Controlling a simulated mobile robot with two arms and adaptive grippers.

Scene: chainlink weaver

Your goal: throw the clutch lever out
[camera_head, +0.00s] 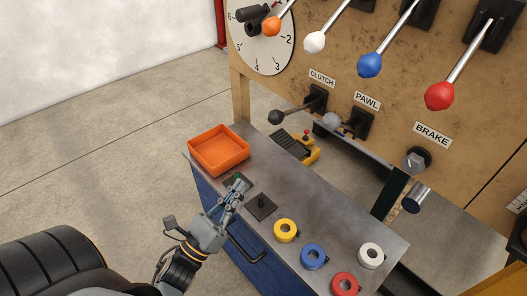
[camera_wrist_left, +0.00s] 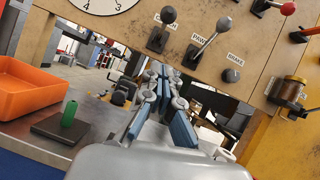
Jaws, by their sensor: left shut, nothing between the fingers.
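The clutch lever (camera_head: 296,111) juts from a black base under the CLUTCH label (camera_head: 322,78) on the brown panel. Its dark knob points left in the head view. In the left wrist view the clutch lever (camera_wrist_left: 169,17) stands above its black base, beyond my fingers. My left gripper (camera_head: 239,184) is shut and empty above the bench, near the orange tray, apart from the lever. Its blue-padded fingers (camera_wrist_left: 163,78) show in the left wrist view. My right gripper is not in view.
The pawl lever (camera_head: 331,121) with a grey knob and the brake knob (camera_head: 416,160) sit right of the clutch. The orange tray (camera_head: 202,162) and yellow (camera_head: 278,232), blue (camera_head: 306,258), red and white rings rest on the bench. Coloured-knob levers hang above.

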